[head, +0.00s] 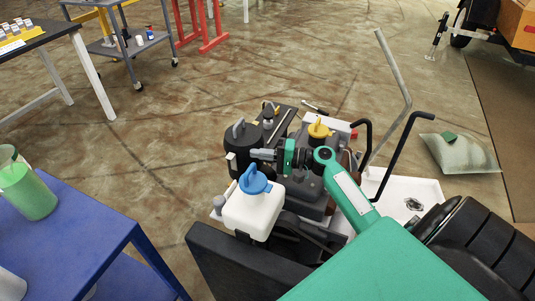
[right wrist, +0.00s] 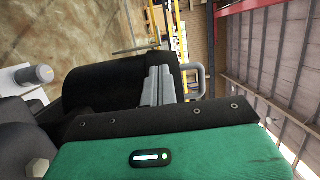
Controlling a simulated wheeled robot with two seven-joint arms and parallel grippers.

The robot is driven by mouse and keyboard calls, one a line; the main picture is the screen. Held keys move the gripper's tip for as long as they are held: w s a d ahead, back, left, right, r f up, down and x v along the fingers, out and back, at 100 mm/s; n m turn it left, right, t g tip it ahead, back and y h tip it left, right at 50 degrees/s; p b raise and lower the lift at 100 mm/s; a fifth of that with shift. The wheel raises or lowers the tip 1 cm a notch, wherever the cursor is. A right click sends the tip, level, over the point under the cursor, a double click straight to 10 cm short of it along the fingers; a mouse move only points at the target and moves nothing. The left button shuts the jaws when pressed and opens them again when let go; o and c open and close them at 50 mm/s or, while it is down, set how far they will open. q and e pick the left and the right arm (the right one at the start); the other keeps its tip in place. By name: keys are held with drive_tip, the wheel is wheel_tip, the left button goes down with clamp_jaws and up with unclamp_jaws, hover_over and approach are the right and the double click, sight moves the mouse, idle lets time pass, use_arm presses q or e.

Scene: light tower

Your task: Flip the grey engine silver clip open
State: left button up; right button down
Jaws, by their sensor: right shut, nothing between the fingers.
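The grey engine (head: 312,168) stands low on the floor in the middle of the head view. A black canister (head: 238,158) on its left side carries a silver clip (head: 238,128), a loop that stands up at its top. The clip also shows in the right wrist view (right wrist: 200,82), just right of my fingers, with the black canister (right wrist: 115,85) to the left. My right gripper (head: 260,154) is shut and empty, its grey fingertips beside the canister, just below and right of the clip. I cannot tell if they touch. My left gripper is out of view.
A white tank (head: 253,210) with a blue cap (head: 254,180) sits in front of the canister. A yellow cap (head: 318,129) and black handles (head: 399,155) are to the right. A blue table (head: 90,225) stands at left. The floor behind the engine is partly free.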

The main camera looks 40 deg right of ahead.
sight(244, 157)
drive_tip(key=x, duration=0.4)
drive_tip(key=shift+w+a, duration=0.2)
drive_tip(key=shift+w, duration=0.05)
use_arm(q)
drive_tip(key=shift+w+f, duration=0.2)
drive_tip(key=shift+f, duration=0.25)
use_arm(e)
drive_tip(key=shift+w+a, duration=0.1)
drive_tip(key=shift+a, duration=0.05)
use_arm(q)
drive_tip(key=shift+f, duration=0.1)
